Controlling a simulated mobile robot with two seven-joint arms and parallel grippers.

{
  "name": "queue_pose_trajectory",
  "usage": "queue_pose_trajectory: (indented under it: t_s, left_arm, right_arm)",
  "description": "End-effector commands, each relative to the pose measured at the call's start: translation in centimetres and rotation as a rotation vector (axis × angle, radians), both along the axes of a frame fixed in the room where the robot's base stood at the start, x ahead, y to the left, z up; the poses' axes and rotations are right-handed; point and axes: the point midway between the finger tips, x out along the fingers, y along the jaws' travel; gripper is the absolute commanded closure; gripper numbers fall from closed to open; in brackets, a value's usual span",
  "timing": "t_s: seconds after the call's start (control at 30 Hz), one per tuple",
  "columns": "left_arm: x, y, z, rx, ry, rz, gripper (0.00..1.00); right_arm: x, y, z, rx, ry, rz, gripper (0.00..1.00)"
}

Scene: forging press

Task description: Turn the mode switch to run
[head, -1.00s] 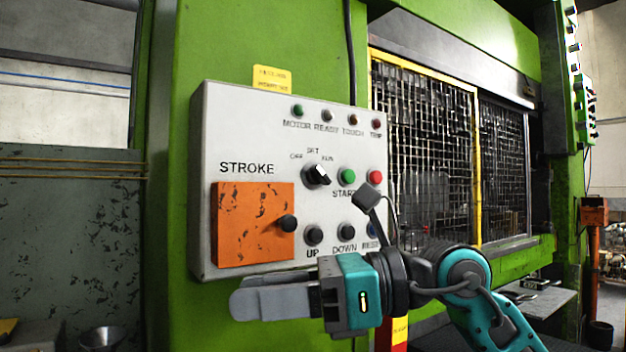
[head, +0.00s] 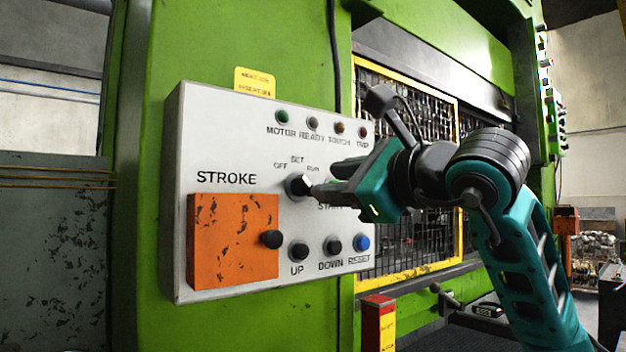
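The mode switch (head: 299,186) is a black knob with a light mark, on the pale control panel (head: 225,130). OFF, SET and RUN labels are printed above it; I cannot tell for sure which one it points to. My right gripper (head: 325,181) is just right of the knob, fingers pointing left toward it. Its two dark fingers look apart, with nothing seen between them. The lower fingertip overlaps the knob's right edge in the picture; contact is unclear. The gripper hides the start button and the button beside it. My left gripper is not in view.
An orange STROKE cover (head: 230,242) with a black knob (head: 271,239) is at lower left of the panel. UP (head: 298,251), DOWN (head: 332,244) and blue RESET (head: 362,243) buttons sit below the gripper. A yellow-framed mesh guard (head: 400,270) is behind the arm.

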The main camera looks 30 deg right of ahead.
Motion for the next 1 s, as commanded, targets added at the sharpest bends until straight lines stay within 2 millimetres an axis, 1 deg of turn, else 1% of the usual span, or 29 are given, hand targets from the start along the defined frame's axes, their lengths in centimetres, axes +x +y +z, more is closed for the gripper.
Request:
queue_pose_trajectory:
  t_s: [0.03, 0.1, 0.2, 0.3, 0.47, 0.7, 1.0]
  left_arm:
    - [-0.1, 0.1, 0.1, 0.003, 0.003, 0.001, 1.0]
    - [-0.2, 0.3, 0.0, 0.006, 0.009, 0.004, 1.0]
    - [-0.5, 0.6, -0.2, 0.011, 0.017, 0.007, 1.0]
    - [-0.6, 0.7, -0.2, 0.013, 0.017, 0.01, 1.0]
    - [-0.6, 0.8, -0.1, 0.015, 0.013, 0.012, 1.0]
    - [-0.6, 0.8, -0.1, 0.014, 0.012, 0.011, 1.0]
    - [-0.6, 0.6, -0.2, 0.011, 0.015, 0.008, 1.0]
  right_arm:
    - [1.1, 0.1, 0.1, 0.003, 0.004, 0.003, 0.63]
    - [2.4, 0.2, 0.0, 0.003, 0.004, 0.003, 0.63]
    - [3.8, 0.3, 0.0, 0.002, 0.004, 0.002, 0.63]
    - [4.8, 0.4, 0.0, 0.002, 0.002, 0.003, 0.63]
    - [5.4, 0.5, 0.0, 0.0, 0.001, 0.002, 0.63]
    - [5.5, 0.5, -0.1, -0.001, 0.001, 0.002, 0.63]
    - [5.4, 0.5, -0.1, 0.0, 0.001, 0.002, 0.92]
